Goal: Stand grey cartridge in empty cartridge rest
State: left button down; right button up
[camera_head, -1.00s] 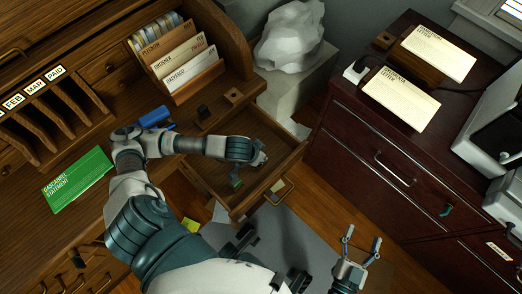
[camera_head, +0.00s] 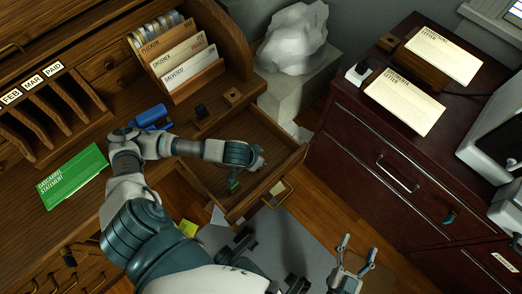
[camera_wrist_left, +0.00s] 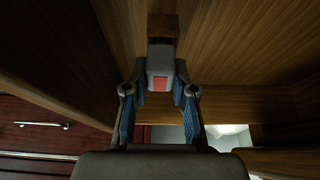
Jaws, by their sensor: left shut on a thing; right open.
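My left gripper (camera_head: 258,160) reaches over the open desk drawer. In the left wrist view its fingers (camera_wrist_left: 160,92) are shut on a grey cartridge (camera_wrist_left: 160,62) with a red patch. In the head view the cartridge is too small or hidden to make out. A small wooden block (camera_wrist_left: 163,25) lies just beyond the cartridge in the wrist view; I cannot tell whether they touch. In the head view a wooden rest with an empty-looking top (camera_head: 233,95) stands on the desk, right of another rest with a dark piece (camera_head: 202,111). My right gripper (camera_head: 358,256) is open and empty.
The open drawer (camera_head: 290,165) has a small green item (camera_head: 233,185) inside. A letter rack (camera_head: 190,75), blue object (camera_head: 152,117) and green statement (camera_head: 72,177) are on the desk. A white rock (camera_head: 292,38) stands behind; a dark cabinet (camera_head: 370,150) stands right.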

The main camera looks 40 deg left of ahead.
pick_arm(q)
jog(key=shift+s+d+f, duration=0.15)
jog(key=shift+d+f, duration=0.1)
jog(key=shift+f, duration=0.15)
pick_arm(e)
jog(key=shift+f, duration=0.3)
pick_arm(q)
jog(key=c, duration=0.9)
grip_release()
jog(key=shift+o, duration=0.2)
